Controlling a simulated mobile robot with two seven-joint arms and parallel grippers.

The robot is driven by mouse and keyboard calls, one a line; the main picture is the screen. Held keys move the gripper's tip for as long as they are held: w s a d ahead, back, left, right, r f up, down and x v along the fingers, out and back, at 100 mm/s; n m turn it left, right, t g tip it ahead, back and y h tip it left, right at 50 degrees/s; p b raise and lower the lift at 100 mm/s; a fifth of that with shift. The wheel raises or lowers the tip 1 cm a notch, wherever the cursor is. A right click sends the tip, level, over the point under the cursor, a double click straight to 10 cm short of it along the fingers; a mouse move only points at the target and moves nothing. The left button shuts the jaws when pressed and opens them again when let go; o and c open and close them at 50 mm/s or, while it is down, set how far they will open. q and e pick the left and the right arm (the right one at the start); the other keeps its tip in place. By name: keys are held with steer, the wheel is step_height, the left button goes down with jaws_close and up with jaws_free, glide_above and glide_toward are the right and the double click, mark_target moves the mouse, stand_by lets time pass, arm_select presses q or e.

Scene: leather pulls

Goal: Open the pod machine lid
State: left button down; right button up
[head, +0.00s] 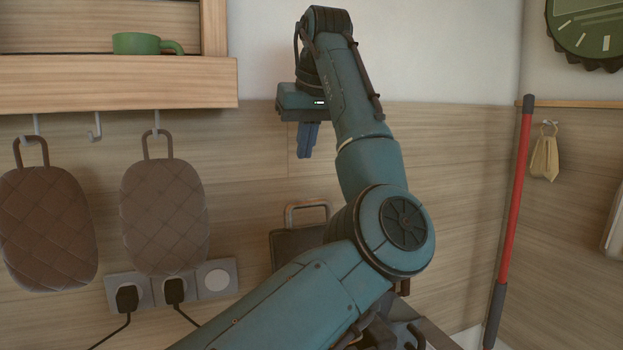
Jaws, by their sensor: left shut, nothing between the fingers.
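My left gripper (308,140) hangs in the upper middle of the head view, its blue fingers pointing down. It is shut and empty, in front of the wood-panelled wall. Below it, a dark thing with a brown loop handle (304,206) is partly hidden behind my left arm. I cannot tell whether this is the pod machine, and no lid can be made out. Grey parts (405,333) show at the bottom edge, mostly covered by my arm, and I cannot tell what they are. My right gripper is not in view.
Two quilted brown pads (165,215) hang from hooks under a wooden shelf (120,83) bearing a green mug (136,43). A red pole (515,190) stands at right.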

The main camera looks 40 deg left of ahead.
arm_select(q)
steer(key=x, duration=1)
steer(key=d, duration=0.1)
steer(key=s+d+p, duration=0.1)
steer(key=d, duration=0.1)
steer(key=shift+s+d+r, duration=0.2)
steer(key=shift+s+r, duration=0.1)
steer(key=shift+s, duration=0.05)
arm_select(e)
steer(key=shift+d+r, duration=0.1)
